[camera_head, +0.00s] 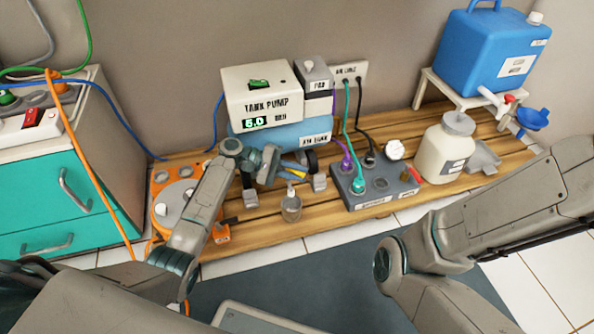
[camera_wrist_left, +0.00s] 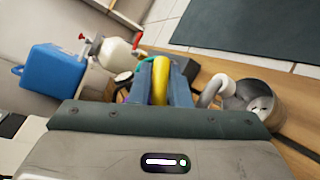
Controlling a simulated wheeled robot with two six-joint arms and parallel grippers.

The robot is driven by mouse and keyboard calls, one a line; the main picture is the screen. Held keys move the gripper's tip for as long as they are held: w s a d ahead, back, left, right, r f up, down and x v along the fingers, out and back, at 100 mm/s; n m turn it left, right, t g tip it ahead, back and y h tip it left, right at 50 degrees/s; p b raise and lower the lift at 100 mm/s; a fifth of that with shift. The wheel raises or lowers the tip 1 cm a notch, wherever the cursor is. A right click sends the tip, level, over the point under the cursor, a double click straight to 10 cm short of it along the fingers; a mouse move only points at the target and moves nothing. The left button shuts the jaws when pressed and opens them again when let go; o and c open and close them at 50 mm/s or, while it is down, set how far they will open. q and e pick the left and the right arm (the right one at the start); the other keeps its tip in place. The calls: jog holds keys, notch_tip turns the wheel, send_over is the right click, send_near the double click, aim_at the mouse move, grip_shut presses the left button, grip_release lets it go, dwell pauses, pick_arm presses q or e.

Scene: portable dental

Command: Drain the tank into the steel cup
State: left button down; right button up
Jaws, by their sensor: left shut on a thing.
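The blue air tank (camera_head: 300,134) lies on the wooden bench under the white tank pump box (camera_head: 262,92), whose green display reads 5.0. My left gripper (camera_head: 280,172) is at the front of the tank. It is shut on a yellow handle (camera_wrist_left: 160,82), which shows between its fingers in the left wrist view. The small steel cup (camera_head: 291,209) stands upright on the bench just in front. In the wrist view, a grey curved spout (camera_wrist_left: 214,92) reaches to the rim of the cup (camera_wrist_left: 268,108). My right arm crosses the lower right, its gripper out of frame.
A grey socket block (camera_head: 372,190) with plugged hoses stands right of the cup. A cream bottle (camera_head: 445,150) and a blue water container (camera_head: 490,50) on a stand are farther right. An orange unit (camera_head: 172,200) sits left, beside a teal cabinet (camera_head: 60,200).

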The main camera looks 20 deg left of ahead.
pick_arm(q)
jog(key=shift+w+a+r, duration=0.15)
jog(key=shift+w+r, duration=0.05)
jog(key=shift+w, duration=0.1)
jog(key=c, duration=1.4)
grip_release()
jog(key=shift+f, duration=0.15)
jog(key=shift+s, duration=0.1)
jog(key=shift+a, duration=0.15)
jog(key=w+p+v, duration=0.1)
jog(key=p+v, duration=0.2)
jog(key=v, duration=0.4)
jog(key=shift+s, duration=0.45)
